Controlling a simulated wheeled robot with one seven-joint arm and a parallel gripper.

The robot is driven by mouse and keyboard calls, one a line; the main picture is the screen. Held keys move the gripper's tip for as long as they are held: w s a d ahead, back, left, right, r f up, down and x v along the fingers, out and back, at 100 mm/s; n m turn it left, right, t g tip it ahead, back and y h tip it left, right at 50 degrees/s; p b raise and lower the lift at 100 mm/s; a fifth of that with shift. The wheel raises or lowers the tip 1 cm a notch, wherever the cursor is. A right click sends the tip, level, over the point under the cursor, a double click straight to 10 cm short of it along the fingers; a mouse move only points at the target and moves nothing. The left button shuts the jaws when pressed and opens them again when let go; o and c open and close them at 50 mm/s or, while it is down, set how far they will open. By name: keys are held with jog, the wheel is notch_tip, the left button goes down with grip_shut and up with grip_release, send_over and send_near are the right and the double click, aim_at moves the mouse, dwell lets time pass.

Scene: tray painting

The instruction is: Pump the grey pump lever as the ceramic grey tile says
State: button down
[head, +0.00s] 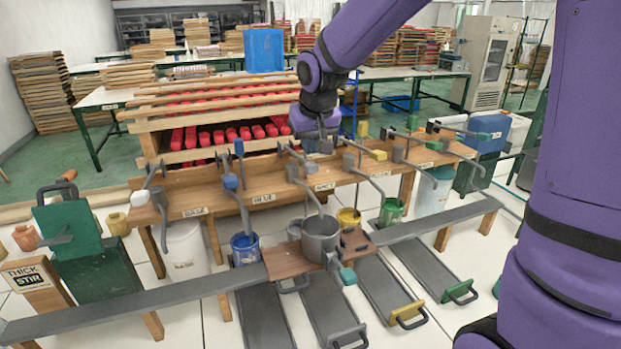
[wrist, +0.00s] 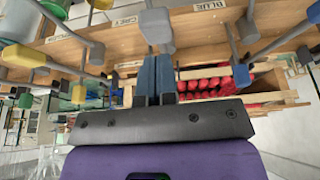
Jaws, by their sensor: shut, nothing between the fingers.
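My gripper (head: 318,138) is shut and empty, above the wooden pump bench in the head view. Its two blue-grey fingers (wrist: 156,62) are together in the wrist view. A grey lever end block (wrist: 157,27) lies just past the fingertips there; I cannot tell whether they touch it. The GREY label (head: 325,187) is on the bench front below, and it also shows in the wrist view (wrist: 125,20). A curved grey spout (head: 308,192) comes down over a large grey pot (head: 320,238) on a brown board. I cannot make out the ceramic grey tile.
Levers with blue, yellow and green ends stand on either side along the bench (head: 262,178). A blue bucket (head: 245,248), yellow bucket (head: 348,219) and green bucket (head: 391,211) stand below. A THICK STIR sign (head: 28,276) is at left. A rack of red rolls (head: 237,133) is behind.

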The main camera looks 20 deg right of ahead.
jog(key=shift+f, duration=5)
jog(key=shift+r, duration=5.55)
jog(key=shift+s+d+r, duration=0.1)
jog(key=shift+s+r, duration=0.15)
jog(key=shift+s, duration=0.05)
jog(key=s+d+r, duration=0.2)
jog(key=s, duration=0.7)
jog(key=s+d+r, duration=0.2)
jog(key=s, duration=0.8)
jog(key=s+d+r+t, duration=0.1)
jog(key=s+d+r, duration=0.1)
jog(key=s, duration=0.7)
jog(key=shift+s+d+r, duration=0.35)
jog(key=shift+s+r, duration=0.05)
jog(key=shift+r, duration=0.2)
